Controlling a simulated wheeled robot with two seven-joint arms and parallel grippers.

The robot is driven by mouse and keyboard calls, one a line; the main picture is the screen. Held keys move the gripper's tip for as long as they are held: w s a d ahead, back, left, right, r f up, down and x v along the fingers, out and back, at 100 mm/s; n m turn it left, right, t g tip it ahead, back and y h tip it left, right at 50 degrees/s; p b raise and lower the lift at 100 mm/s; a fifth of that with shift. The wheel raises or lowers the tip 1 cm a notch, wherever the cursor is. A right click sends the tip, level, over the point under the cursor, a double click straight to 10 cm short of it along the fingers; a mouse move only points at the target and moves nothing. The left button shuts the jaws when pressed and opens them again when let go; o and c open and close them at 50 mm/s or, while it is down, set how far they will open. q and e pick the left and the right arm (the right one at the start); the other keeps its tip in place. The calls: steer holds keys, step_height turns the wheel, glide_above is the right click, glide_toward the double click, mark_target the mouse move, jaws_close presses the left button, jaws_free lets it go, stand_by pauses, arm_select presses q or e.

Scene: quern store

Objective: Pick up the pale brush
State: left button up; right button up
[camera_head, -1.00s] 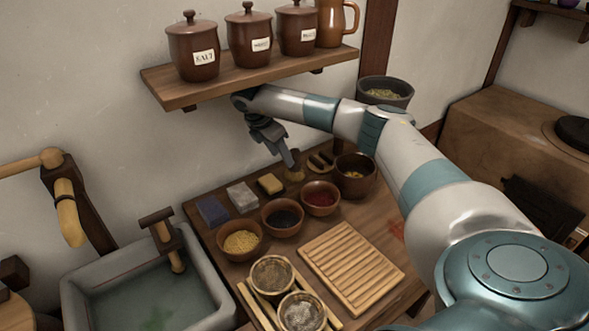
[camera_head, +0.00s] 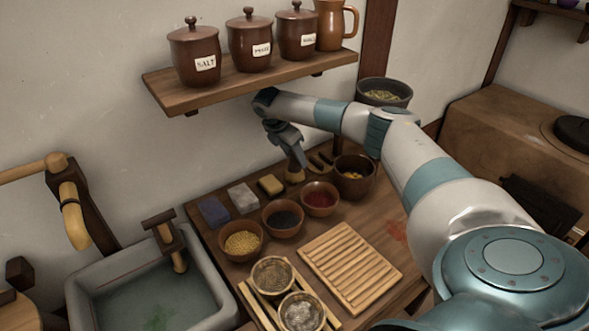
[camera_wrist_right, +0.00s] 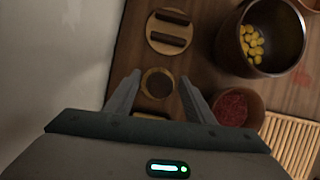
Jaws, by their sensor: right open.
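What looks like the pale brush (camera_head: 295,175) is a small, pale-based upright thing at the back of the wooden table, partly hidden by my right gripper (camera_head: 299,160). In the right wrist view, a round, dark-topped thing with a pale rim (camera_wrist_right: 157,83), probably the same brush, lies between the two fingertips. My right gripper (camera_wrist_right: 160,77) is open, with a finger to each side of it. I cannot tell whether the fingers touch it. My left gripper is not in view.
A round wooden piece with two dark bars (camera_wrist_right: 170,32) lies beyond the fingers. A brown bowl with yellow pieces (camera_head: 354,176) and a red-filled bowl (camera_head: 319,199) stand close by. A yellow block (camera_head: 270,185) is to the left. The jar shelf (camera_head: 240,81) hangs above.

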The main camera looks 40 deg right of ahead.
stand_by(0.3)
jaws_close()
steer(key=shift+d+r, duration=0.1)
